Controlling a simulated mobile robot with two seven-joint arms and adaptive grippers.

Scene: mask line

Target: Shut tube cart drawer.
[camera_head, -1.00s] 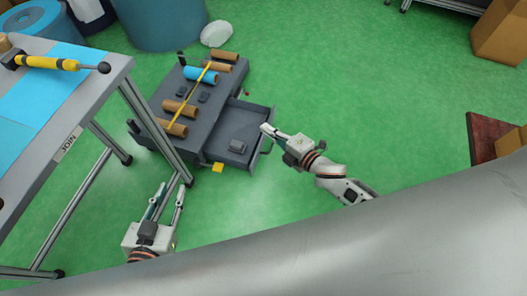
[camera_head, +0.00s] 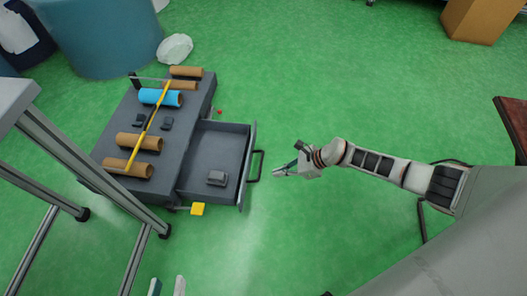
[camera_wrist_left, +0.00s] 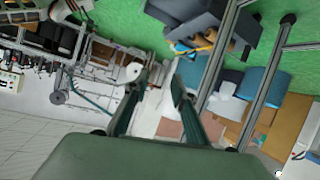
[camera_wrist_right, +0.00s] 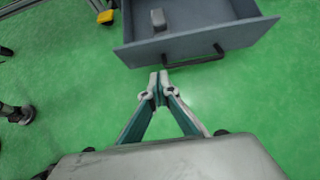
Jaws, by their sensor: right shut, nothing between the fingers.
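The grey tube cart (camera_head: 160,130) stands low on the green floor, with brown tubes and one blue tube on top. Its drawer (camera_head: 232,150) is pulled open toward the right and holds a small grey block (camera_head: 217,178). The dark drawer handle (camera_head: 257,165) faces my right gripper (camera_head: 278,171). That gripper is shut and empty, a short gap from the handle; the right wrist view shows its fingertips (camera_wrist_right: 158,84) just in front of the drawer handle (camera_wrist_right: 195,61). My left gripper (camera_head: 167,287) shows only its fingertips at the bottom edge; it is open and empty in the left wrist view (camera_wrist_left: 160,85).
A table (camera_head: 15,100) with metal legs stands at the left, close to the cart. A yellow piece (camera_head: 197,209) is at the cart's near side. Blue barrels (camera_head: 100,35) and a white bag (camera_head: 174,48) are behind.

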